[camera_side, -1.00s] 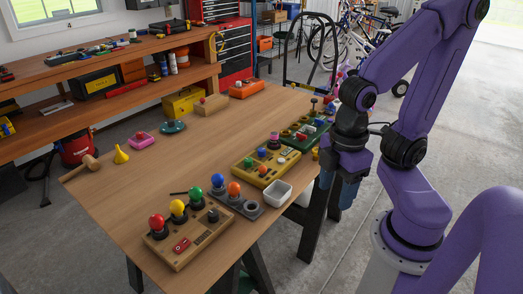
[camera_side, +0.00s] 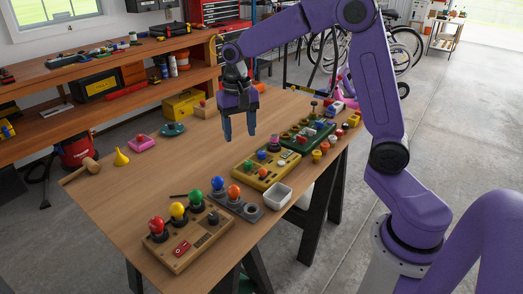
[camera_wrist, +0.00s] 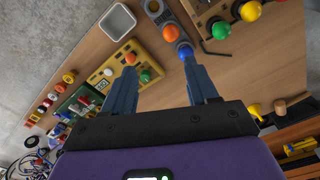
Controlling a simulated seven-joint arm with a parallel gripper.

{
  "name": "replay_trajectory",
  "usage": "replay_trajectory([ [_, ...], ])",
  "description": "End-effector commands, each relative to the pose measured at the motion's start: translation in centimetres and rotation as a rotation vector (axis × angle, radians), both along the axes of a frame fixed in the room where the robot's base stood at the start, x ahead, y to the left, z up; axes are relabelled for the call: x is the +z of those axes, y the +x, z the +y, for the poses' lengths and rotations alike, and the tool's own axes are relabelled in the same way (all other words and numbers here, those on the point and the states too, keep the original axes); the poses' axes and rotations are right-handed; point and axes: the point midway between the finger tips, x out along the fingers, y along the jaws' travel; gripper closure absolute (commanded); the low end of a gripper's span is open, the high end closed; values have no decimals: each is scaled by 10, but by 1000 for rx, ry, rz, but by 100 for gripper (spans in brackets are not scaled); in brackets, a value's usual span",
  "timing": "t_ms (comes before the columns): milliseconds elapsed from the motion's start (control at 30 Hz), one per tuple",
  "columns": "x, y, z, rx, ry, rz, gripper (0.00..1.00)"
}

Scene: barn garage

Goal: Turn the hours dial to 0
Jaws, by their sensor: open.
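My gripper (camera_side: 240,134) is open and empty, fingers pointing down, above the table behind the yellow control panel (camera_side: 245,174). Its two blue fingers also show in the wrist view (camera_wrist: 157,68). A wooden panel (camera_side: 178,259) with red, yellow and green ball-topped sticks is at the front. I cannot tell which control is the hours dial.
A white open tray (camera_side: 278,197) and a grey base (camera_side: 250,212) with ball knobs sit between the panels. A wooden mallet (camera_side: 88,164), yellow funnel (camera_side: 121,156) and pink object (camera_side: 141,142) lie at the left. The table's middle is mostly clear.

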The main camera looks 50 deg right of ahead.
Motion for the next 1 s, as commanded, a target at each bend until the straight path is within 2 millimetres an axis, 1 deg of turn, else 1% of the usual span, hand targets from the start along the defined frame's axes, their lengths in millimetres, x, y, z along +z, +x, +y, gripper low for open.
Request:
replay_trajectory([
  [33,-4,17,-17,-100,-2,4,42],
  [67,-5,25,-26,-156,-3,5,42],
  [100,-8,36,-40,-231,-4,7,42],
  [167,-12,51,-61,-344,-6,9,42],
  [200,-15,60,-76,-419,-7,12,42],
  [333,-25,83,-127,-658,-11,15,42],
  [400,-30,90,-152,-769,-13,18,42],
  [500,-37,95,-182,-897,-15,19,42],
  [600,-41,97,-201,-977,-17,23,42],
  [700,-43,97,-210,-1017,-17,22,42],
  [867,-54,97,-212,-1025,-17,24,42],
  [1000,-76,95,-212,-1024,-18,26,42],
])
